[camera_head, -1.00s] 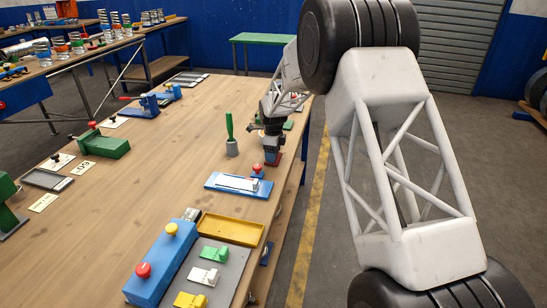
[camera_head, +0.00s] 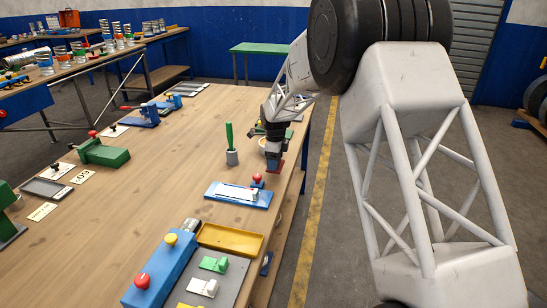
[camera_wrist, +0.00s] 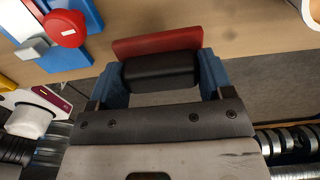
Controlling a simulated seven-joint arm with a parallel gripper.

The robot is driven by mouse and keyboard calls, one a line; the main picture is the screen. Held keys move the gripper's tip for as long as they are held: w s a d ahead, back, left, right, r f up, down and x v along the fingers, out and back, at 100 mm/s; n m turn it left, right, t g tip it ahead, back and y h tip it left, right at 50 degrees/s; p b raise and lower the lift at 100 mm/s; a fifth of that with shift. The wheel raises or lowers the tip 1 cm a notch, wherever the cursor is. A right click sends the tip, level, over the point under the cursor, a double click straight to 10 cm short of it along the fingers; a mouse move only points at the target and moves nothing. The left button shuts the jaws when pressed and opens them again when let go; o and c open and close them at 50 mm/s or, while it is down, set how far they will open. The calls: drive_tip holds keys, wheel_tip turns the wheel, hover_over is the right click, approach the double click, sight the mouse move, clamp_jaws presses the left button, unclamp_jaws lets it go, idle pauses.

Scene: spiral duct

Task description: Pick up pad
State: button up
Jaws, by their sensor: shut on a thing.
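The pad has a flat red plate and a dark block-shaped grip. In the wrist view its red plate (camera_wrist: 157,42) shows beyond the dark grip, which lies between the two blue fingers. My gripper (camera_wrist: 160,78) is shut on the dark grip, one finger at each end. I cannot tell whether the pad touches the table.
A blue fixture (camera_head: 226,193) with a red button (camera_head: 257,179) stands just in front of the pad. A yellow tray (camera_head: 231,240) lies nearer. The table's middle is mostly bare.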

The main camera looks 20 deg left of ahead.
drive_tip(key=s+d, duration=0.1)
drive_tip(key=s, duration=0.2)
drive_tip(key=s+d, duration=0.2)
drive_tip(key=s, duration=0.2)
drive_tip(key=s+d+r, duration=0.1)
drive_tip(key=s+d, duration=0.1)
drive_tip(key=s, duration=0.1)
drive_tip(key=shift+s+d+r, duration=0.1)
drive_tip(key=shift+s+d, duration=0.05)
drive_tip(key=shift+s, duration=0.25)
drive_tip(key=shift+o, duration=1.4)
drive_tip(key=shift+c, duration=0.4)
drive_tip(key=shift+a+r, duration=0.1)
drive_tip(key=shift+a, duration=0.55)
drive_tip(key=a+r, duration=0.2)
drive_tip(key=a, duration=0.7)
drive_tip(key=s+a+r, duration=0.1)
drive_tip(key=a+r, duration=0.1)
drive_tip(key=a, duration=0.7)
drive_tip(key=shift+r, duration=0.2)
drive_tip(key=shift+f, duration=0.1)
